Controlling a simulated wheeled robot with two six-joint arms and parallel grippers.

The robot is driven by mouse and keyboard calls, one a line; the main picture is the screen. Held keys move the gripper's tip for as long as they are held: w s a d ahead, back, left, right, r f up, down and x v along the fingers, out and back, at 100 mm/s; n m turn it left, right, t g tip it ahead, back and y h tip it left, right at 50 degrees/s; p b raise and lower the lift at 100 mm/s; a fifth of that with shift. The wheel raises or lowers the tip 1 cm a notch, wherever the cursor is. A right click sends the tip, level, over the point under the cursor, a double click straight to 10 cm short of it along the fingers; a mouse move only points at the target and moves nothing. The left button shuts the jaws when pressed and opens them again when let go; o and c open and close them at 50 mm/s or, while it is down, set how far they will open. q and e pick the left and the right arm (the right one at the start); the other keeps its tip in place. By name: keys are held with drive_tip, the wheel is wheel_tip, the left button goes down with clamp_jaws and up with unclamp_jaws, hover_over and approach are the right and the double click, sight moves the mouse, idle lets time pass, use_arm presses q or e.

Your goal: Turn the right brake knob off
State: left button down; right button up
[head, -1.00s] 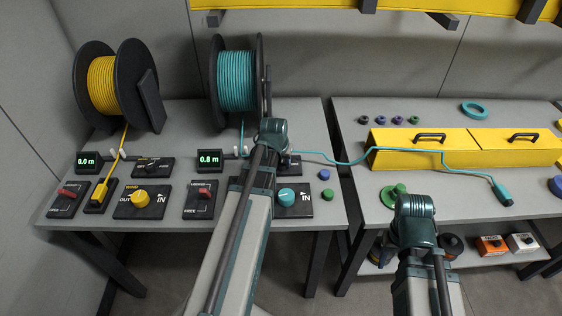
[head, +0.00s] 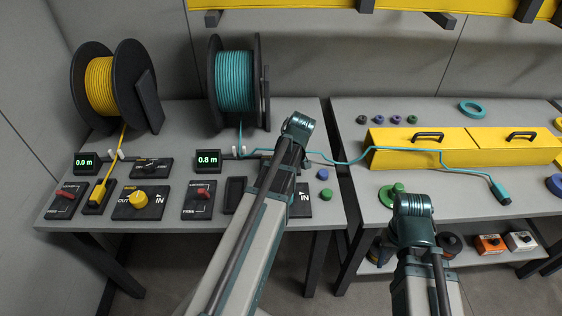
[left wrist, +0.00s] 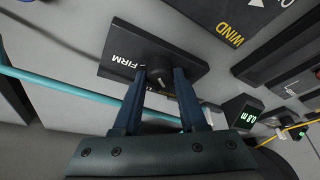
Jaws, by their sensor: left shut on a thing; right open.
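The right brake panel (left wrist: 195,62) is a dark plate with the word FIRM, seen upside down in the left wrist view. Its round black brake knob (left wrist: 158,62) stands at the middle of the plate. My left gripper (left wrist: 161,78) has its two fingers shut on this knob. I cannot tell the knob's exact setting. In the head view my left arm (head: 265,205) hides the panel and the knob. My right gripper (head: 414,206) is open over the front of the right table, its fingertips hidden.
The teal fibre (head: 340,161) runs past the brake panel to the right table and the yellow box (head: 420,150). A 0.8 m display (head: 208,160) and a red-switch panel (head: 202,194) stand left of my left arm. The teal reel (head: 236,82) is behind.

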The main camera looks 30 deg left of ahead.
use_arm(q)
drive_tip(key=shift+n+g, duration=0.4)
drive_tip(key=shift+n, duration=0.4)
drive_tip(key=shift+c, duration=2.3)
unclamp_jaws()
drive_tip(key=shift+r, duration=0.1)
drive_tip(key=p+v, duration=1.2)
drive_tip(key=v, duration=0.1)
drive_tip(key=shift+d+r+p, duration=0.2)
drive_tip(key=shift+d+p, duration=0.05)
drive_tip(key=shift+p, duration=0.15)
